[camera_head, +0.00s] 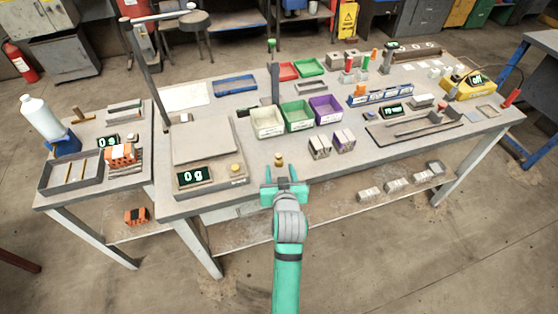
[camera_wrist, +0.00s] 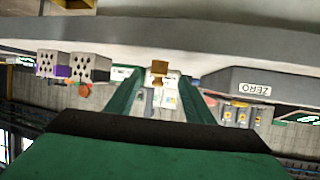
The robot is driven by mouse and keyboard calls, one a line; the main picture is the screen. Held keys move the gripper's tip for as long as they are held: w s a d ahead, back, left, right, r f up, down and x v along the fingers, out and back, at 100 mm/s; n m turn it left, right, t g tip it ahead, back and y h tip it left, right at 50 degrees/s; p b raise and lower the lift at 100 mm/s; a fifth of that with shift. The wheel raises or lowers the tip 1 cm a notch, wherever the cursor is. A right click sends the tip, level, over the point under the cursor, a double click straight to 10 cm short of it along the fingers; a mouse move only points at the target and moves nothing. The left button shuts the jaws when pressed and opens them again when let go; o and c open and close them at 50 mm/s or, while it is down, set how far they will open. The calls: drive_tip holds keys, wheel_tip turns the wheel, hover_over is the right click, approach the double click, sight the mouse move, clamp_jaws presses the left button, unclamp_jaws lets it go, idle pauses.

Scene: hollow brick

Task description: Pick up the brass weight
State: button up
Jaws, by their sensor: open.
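A small brass weight (camera_head: 279,159) stands on the table near its front edge, just beyond my gripper. In the wrist view, which looks upside down, the brass weight (camera_wrist: 158,68) appears between the far ends of my two green fingers. My gripper (camera_head: 280,174) is open and empty at the table's front edge, with its fingers pointing at the weight. The fingers also show in the wrist view (camera_wrist: 160,82), spread to either side of the weight. I cannot tell whether the fingertips reach past its near side. A second small brass-coloured piece (camera_head: 235,168) sits on the scale.
The large scale (camera_head: 205,146), reading 0 g, stands left of the weight. Two hollow bricks (camera_head: 319,147) (camera_head: 344,140) stand to its right. White (camera_head: 267,122), green (camera_head: 298,115) and purple (camera_head: 326,110) bins are behind. The table around the weight is clear.

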sight(279, 161)
drive_tip(key=x, duration=0.4)
drive_tip(key=shift+w+d+r, duration=0.1)
drive_tip(key=shift+w, duration=0.4)
drive_tip(key=shift+c, duration=0.2)
clamp_jaws()
